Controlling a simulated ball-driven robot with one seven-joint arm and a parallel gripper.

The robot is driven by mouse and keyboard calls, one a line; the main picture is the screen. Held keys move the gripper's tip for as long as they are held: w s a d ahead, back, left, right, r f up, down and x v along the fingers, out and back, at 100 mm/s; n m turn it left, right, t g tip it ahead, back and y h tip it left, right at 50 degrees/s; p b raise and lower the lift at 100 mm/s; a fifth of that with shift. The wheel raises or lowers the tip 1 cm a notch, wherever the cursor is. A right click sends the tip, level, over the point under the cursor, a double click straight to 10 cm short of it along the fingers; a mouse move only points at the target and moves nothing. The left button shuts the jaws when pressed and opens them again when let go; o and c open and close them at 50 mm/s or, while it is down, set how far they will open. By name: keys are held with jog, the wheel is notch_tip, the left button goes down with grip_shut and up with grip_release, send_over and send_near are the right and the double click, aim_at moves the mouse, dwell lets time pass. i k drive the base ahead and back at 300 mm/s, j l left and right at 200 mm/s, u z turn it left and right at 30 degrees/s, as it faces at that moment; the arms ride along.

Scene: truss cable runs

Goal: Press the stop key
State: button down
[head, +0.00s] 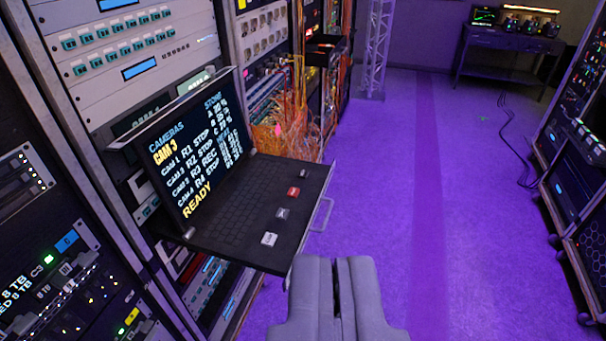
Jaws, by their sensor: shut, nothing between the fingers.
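A dark keyboard drawer (225,222) is pulled out from the rack in the middle left. Along its right side is a row of separate keys: a white key (269,239) nearest me, a grey key (283,213), a red key (293,191) and a small dark key with a pale mark (303,173) farthest. The labels are too small to read surely, so I cannot tell which is the stop key. My gripper (336,262) is shut and empty at the bottom centre, in front of the drawer's near right corner and apart from the keys.
The open screen (195,150) behind the keyboard lists cameras, with CAM 3 and READY in yellow. A metal handle (322,213) sticks out from the drawer's right edge. Orange cables (290,130) hang behind it.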

aim_at(302, 173)
jog(key=i+u, duration=0.15)
jog(key=i, duration=0.35)
jog(key=i+l+u, duration=0.15)
jog(key=i, duration=0.35)
jog(key=i+l+u, duration=0.2)
jog(key=i, duration=0.3)
jog(key=i+l+u, duration=0.15)
jog(key=i, duration=0.35)
